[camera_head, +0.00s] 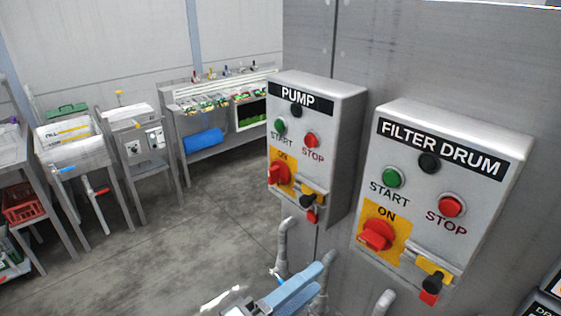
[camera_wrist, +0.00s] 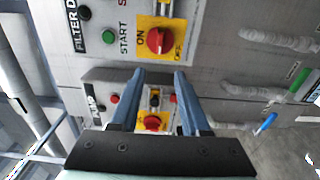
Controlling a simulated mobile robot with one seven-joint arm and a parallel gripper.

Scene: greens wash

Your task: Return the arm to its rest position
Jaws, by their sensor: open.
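My gripper (camera_wrist: 157,76) is open and empty, with two blue fingers apart. In the head view its blue finger (camera_head: 296,287) shows at the bottom edge, below and in front of the control boxes; most of the arm is out of frame. The PUMP box (camera_head: 345,105) and FILTER DRUM box (camera_head: 505,200) hang on a grey metal wall. In the wrist view the FILTER DRUM's red knob (camera_wrist: 158,41) lies beyond the fingertips, and the PUMP's red knob (camera_wrist: 152,122) shows between the fingers. I cannot see any contact.
Grey pipes (camera_head: 283,245) rise beneath the boxes, close to my gripper. A sink stand (camera_head: 80,150), a steel bench (camera_head: 180,130) with a blue roll (camera_head: 204,141), and a red crate (camera_head: 22,203) stand at the left. The concrete floor (camera_head: 170,250) between is clear.

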